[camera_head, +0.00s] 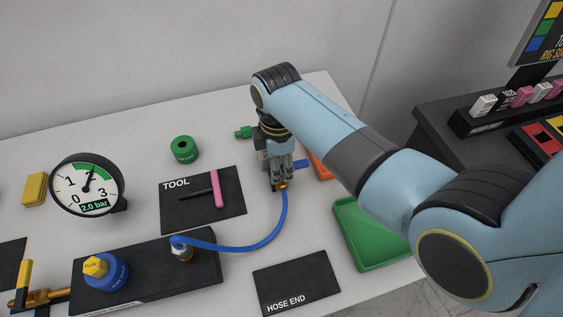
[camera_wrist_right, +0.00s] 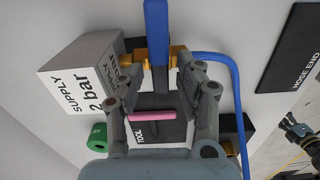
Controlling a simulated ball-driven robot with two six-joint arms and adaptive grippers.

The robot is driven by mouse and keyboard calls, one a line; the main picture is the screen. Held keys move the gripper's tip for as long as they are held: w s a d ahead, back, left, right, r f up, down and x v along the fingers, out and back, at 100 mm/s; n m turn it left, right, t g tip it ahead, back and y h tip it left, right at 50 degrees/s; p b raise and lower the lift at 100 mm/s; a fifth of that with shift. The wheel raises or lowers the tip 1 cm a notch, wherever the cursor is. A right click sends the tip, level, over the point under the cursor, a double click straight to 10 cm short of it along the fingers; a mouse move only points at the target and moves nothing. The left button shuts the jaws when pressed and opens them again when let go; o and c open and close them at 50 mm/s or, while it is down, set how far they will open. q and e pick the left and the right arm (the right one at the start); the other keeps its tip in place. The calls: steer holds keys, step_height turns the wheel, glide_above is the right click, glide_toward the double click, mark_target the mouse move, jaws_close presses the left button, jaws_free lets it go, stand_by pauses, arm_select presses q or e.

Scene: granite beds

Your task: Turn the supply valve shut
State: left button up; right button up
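The supply box (camera_wrist_right: 78,80), a white-labelled block reading "SUPPLY 2 bar", carries a brass valve (camera_wrist_right: 158,55) with a long blue lever (camera_wrist_right: 156,25). In the head view the lever (camera_head: 301,163) sticks out to the right of my right gripper (camera_head: 278,178), which hides most of the box. In the wrist view the fingers of my right gripper (camera_wrist_right: 158,72) stand apart on either side of the lever, with gaps showing; it is open. A small dark jointed part at the wrist view's right edge may be my left gripper (camera_wrist_right: 297,128); its fingers are unclear.
A blue hose (camera_head: 275,232) runs from the valve to a fitting on the black block (camera_head: 205,268). The gauge (camera_head: 87,186) reads 2.0 bar. A pink-handled tool (camera_head: 216,188) lies on its mat. A green tray (camera_head: 368,235) stands right; the hose-end mat (camera_head: 297,284) is bare.

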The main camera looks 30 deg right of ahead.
steer(key=shift+r, duration=0.1)
step_height(320, 180, up, 18)
stand_by(1.1)
steer(key=shift+s, duration=0.1)
